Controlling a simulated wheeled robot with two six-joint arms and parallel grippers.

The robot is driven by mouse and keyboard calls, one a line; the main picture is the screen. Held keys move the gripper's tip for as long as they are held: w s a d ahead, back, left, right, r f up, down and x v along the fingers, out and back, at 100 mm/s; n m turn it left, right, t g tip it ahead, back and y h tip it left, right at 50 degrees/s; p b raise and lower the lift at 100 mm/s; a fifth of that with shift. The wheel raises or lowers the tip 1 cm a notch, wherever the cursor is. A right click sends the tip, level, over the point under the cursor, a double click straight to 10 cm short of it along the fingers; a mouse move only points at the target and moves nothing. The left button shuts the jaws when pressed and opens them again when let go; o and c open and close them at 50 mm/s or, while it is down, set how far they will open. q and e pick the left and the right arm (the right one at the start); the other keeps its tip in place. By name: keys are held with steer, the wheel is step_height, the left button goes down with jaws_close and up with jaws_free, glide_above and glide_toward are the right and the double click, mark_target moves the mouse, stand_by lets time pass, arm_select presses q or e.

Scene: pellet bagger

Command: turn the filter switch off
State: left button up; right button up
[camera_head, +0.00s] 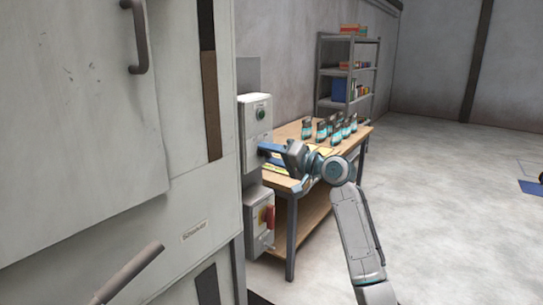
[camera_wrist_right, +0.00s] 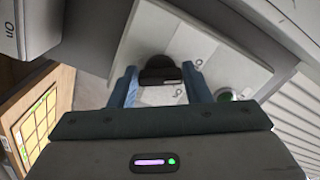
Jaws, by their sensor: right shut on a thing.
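The filter switch is a black knob (camera_wrist_right: 160,72) on a pale control panel (camera_wrist_right: 215,62), seen in the right wrist view. My right gripper (camera_wrist_right: 160,82) has its two blue fingers on either side of this knob and is shut on it. In the head view the right gripper (camera_head: 266,151) reaches the lower part of the upper grey switch box (camera_head: 255,108) and hides the knob there. The panel markings are too small to read, so I cannot tell the knob's setting. My left gripper is not in view.
A lower box with a red and yellow switch (camera_head: 267,216) hangs beneath. A wooden table (camera_head: 345,148) with several bottles stands behind, then a shelf (camera_head: 347,38). Open floor lies right.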

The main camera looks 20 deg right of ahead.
steer(key=shift+f, duration=0.15)
steer(key=o, duration=1)
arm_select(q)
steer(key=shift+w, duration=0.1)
arm_select(e)
steer(key=shift+s+d, duration=0.15)
steer(key=shift+s, duration=0.05)
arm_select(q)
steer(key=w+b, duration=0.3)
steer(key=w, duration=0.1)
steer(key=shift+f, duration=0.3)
arm_select(e)
steer(key=v, duration=1)
steer(key=shift+s+d, duration=0.1)
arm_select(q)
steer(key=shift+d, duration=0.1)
